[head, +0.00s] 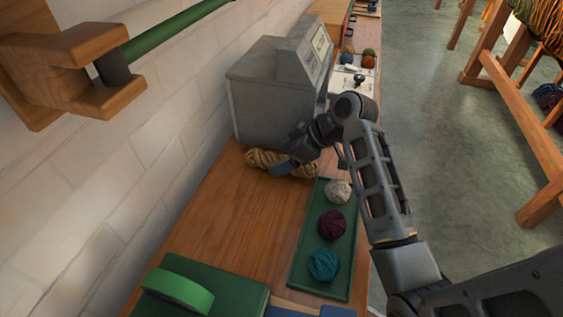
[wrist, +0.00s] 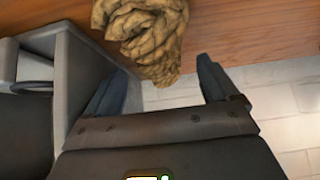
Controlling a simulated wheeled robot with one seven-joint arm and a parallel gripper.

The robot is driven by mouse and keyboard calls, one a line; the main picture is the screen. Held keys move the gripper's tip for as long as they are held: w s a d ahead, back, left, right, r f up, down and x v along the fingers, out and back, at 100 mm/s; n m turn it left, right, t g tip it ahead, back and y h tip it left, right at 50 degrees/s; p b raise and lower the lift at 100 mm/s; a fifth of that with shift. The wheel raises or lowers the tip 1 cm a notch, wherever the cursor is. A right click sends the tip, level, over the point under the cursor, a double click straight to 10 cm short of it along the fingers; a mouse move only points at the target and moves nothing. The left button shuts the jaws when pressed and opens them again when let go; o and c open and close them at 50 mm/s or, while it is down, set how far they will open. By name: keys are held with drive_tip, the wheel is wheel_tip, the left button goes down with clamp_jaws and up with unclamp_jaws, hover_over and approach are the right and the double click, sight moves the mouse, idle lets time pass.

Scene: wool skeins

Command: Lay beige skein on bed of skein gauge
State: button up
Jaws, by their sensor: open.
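The beige skein (head: 258,158), a twisted tan bundle, lies on the wooden bench top beside the grey machine's near side. In the wrist view, the skein (wrist: 140,28) lies ahead of my gripper, its lower end reaching between the fingertips. My gripper (head: 284,167) is open at the skein, with its fingers apart in the wrist view (wrist: 161,72); I see no grip on it. The grey machine (head: 262,108) with a sloped panel appears to be the skein gauge. Its grey housing also shows at the left of the wrist view (wrist: 75,75). Its bed is not clearly visible.
A green tray (head: 303,240) holds a cream ball (head: 338,191), a maroon ball (head: 332,225) and a teal ball (head: 324,265). A green case (head: 205,285) stands at the near end. The wooden bench (head: 225,220) is bare between them. A brick wall borders the left.

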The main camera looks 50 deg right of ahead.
drive_tip(key=shift+c, duration=0.2)
drive_tip(key=c, duration=1.1)
drive_tip(key=shift+r, duration=0.15)
